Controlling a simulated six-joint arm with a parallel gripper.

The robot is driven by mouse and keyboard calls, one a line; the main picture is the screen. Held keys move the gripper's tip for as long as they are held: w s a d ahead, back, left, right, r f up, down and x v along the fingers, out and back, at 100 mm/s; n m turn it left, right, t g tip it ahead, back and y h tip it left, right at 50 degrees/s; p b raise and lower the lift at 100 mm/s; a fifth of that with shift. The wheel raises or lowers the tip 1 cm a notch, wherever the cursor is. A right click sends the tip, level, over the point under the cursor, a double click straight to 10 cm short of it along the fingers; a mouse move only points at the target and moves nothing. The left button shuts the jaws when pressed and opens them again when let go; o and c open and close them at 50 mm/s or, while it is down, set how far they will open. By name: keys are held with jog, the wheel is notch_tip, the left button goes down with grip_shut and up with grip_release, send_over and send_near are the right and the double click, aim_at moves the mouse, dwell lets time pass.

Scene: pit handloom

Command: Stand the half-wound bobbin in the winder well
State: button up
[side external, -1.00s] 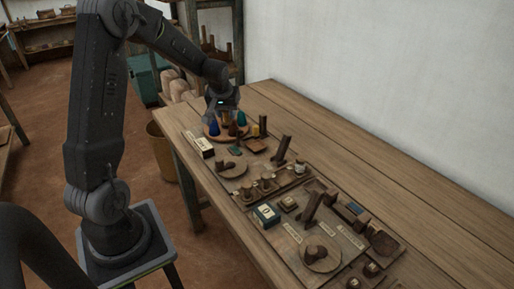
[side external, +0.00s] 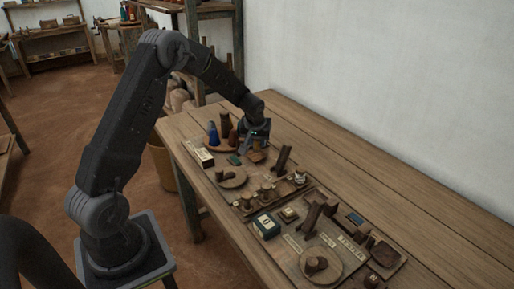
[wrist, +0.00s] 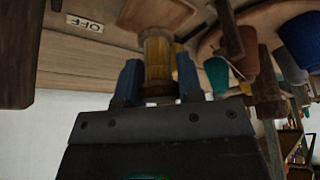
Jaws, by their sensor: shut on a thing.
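A bobbin wound with yellow thread (wrist: 158,62) is upright between the blue fingers of my gripper (wrist: 160,85) in the wrist view. My gripper is shut on it. In the side view my gripper (side external: 254,142) is low over the table, just right of a round board with cones. The bobbin is hidden there behind the fingers. In the wrist view the bobbin's far end is close to a brown wooden piece (wrist: 156,14); I cannot tell whether they touch. I cannot pick out the winder well with certainty.
Thread cones, blue (side external: 213,134) and brown (side external: 225,124), stand just left of my gripper. An upright wooden post (side external: 282,158) stands to the right. A dark blue box (side external: 266,226) and a round board (side external: 320,264) lie nearer. The table's right side is clear.

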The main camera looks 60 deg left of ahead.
aim_at(257, 148)
jog(key=shift+f, duration=1.55)
jog(key=shift+f, duration=0.1)
jog(key=shift+f, duration=0.1)
jog(key=o, duration=0.9)
jog(key=s+d+r+m, duration=0.1)
jog(key=s+d+r, duration=0.35)
jog(key=r, duration=0.25)
jog(key=s+d+r+m+t, duration=0.1)
jog(key=s+d+r, duration=0.2)
jog(key=d+r, duration=0.35)
jog(key=s+d+r+m, duration=0.1)
jog(key=s+d+r, duration=0.25)
jog(key=r, duration=0.45)
jog(key=s+d+r+m+h, duration=0.1)
jog(key=s+d+m, duration=0.1)
jog(key=s, duration=0.4)
jog(key=s+d+r+m+t+h, duration=0.1)
jog(key=s+d+m, duration=0.1)
jog(key=s+d, duration=0.3)
jog(key=s+d+m+h, duration=0.1)
jog(key=s+d+m, duration=0.1)
jog(key=s, duration=0.4)
jog(key=shift+s+d+r, duration=0.4)
jog(key=shift+d, duration=0.3)
